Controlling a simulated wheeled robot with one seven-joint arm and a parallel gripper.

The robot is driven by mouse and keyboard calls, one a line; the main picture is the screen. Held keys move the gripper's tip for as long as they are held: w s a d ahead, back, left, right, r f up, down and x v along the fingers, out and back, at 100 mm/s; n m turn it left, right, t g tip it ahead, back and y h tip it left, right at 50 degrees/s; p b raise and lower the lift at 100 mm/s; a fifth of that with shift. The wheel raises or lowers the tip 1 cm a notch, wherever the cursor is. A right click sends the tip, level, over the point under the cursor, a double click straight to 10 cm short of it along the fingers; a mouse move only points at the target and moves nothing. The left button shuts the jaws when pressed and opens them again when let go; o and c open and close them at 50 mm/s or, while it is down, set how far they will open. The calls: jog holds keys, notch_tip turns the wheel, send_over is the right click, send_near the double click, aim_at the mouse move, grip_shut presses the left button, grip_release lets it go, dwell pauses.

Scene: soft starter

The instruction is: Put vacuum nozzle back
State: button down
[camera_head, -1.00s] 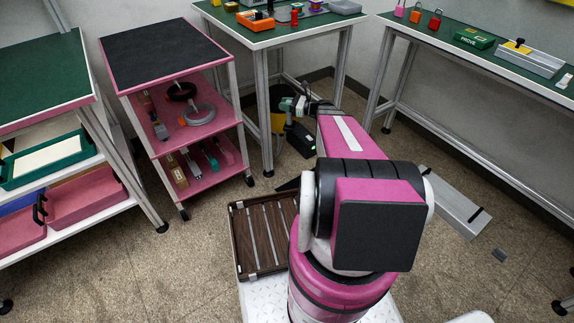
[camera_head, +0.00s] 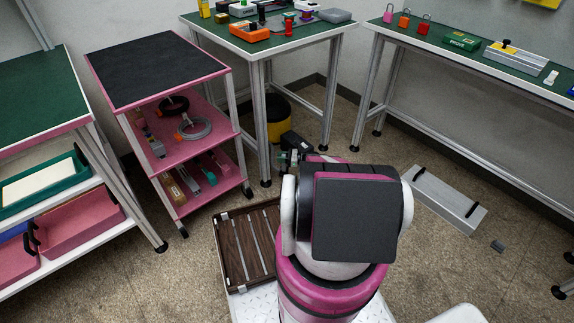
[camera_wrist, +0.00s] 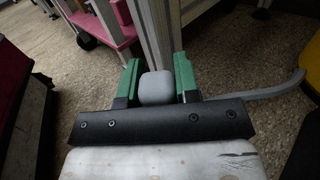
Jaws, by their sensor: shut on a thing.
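My gripper (camera_wrist: 157,82) has two green fingers, closed on a light grey rounded piece, which I take to be the vacuum nozzle (camera_wrist: 156,89). A grey bent tube (camera_wrist: 272,90) runs out to the right behind the right finger; whether it joins the held piece is hidden. In the head view my gripper (camera_head: 287,159) is small and partly hidden behind my arm, near the front leg of the middle table. A yellow and black drum (camera_head: 279,117), perhaps the vacuum, stands under that table. In the wrist view something yellow (camera_wrist: 311,65) shows at the right edge.
A black box-like object (camera_head: 296,143) is beside my gripper. A pink shelf cart (camera_head: 180,140) stands to the left, close to the table leg (camera_head: 263,130). A slatted brown tray (camera_head: 246,245) is beside my base. A grey panel (camera_head: 445,198) lies on the floor to the right.

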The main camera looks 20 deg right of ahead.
jog(key=w+d+f, duration=0.6)
jog(key=w+f, duration=0.2)
jog(key=f, duration=0.2)
jog(key=shift+d, duration=0.25)
jog(key=shift+f, duration=0.2)
jog(key=c, duration=0.8)
grip_release()
jog(key=shift+c, duration=0.2)
